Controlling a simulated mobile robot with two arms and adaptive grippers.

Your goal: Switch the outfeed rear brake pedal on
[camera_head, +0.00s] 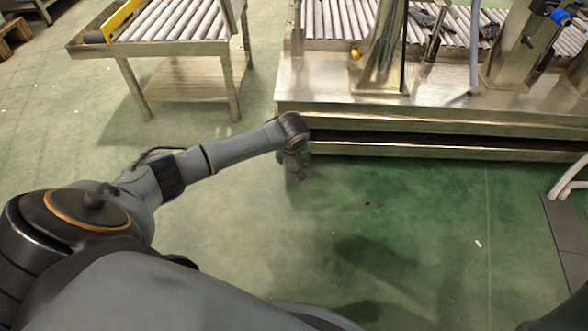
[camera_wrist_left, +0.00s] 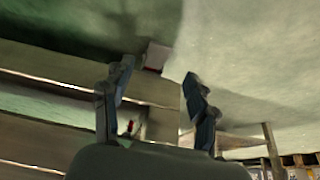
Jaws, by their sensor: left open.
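My left gripper (camera_head: 296,168) hangs low at the front left corner of the steel machine base. In the left wrist view, the left gripper (camera_wrist_left: 157,78) is open, its two dark fingers apart with nothing held between them. A small pale box with a dark red mark (camera_wrist_left: 155,56) shows beyond the fingertips, near the left finger; it may be the brake pedal, but I cannot tell for sure. No pedal can be made out in the head view, where the gripper and wrist cover that corner. My right gripper is not in view.
The steel machine base (camera_head: 420,104) runs along the back right. A roller table (camera_head: 180,48) with a yellow bar (camera_head: 122,18) stands at the back left. White hoses (camera_head: 568,178) and a dark floor plate (camera_head: 566,235) are at the right. The green floor in front is mostly clear.

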